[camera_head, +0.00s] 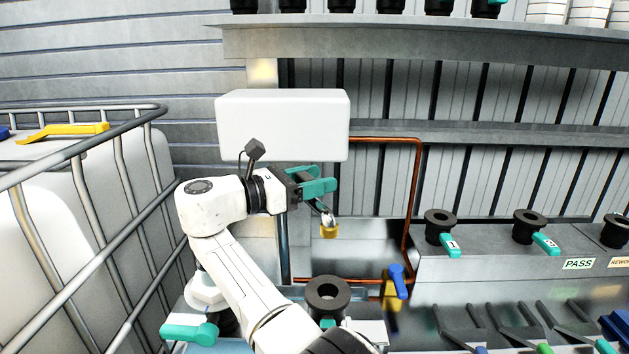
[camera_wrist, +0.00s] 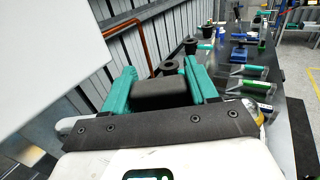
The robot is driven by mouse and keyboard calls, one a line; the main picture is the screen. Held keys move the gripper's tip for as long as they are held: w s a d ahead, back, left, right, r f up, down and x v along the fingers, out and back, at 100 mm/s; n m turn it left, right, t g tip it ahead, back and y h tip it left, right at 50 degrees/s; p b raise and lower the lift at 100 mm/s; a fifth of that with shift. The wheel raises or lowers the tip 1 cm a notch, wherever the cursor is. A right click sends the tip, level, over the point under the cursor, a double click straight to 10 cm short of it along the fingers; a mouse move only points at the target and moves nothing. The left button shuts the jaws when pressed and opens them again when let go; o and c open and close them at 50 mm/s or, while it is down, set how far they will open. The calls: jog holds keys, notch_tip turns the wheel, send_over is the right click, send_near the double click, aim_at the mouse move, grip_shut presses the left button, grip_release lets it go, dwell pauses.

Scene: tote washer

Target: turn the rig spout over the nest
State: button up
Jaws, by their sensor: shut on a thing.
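The rig spout (camera_head: 327,217) is a short silver tube with a brass tip, pointing down in the head view. My gripper (camera_head: 322,184) has teal fingers and is at the spout's upper end. In the wrist view, the fingers (camera_wrist: 166,90) are shut on a black block (camera_wrist: 160,93), which looks like the spout's grip. A black ring-topped fitting (camera_head: 327,293) stands lower in the head view, below the brass tip in the picture. It seems to sit at the nest, which I cannot make out clearly. I cannot tell whether the tip is exactly over it.
A white box (camera_head: 282,125) is close behind my gripper. A copper pipe (camera_head: 418,190) runs down to a brass valve with a blue handle (camera_head: 397,281). A caged white tank (camera_head: 60,230) stands at left. Black fittings with teal handles (camera_head: 440,226) stand on the right ledge.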

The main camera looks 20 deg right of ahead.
jog(key=shift+f, duration=0.1)
jog(key=o, duration=1.4)
jog(key=b+v, duration=0.3)
jog(key=v, duration=0.7)
jog(key=shift+a+b, duration=0.3)
jog(key=shift+a, duration=0.1)
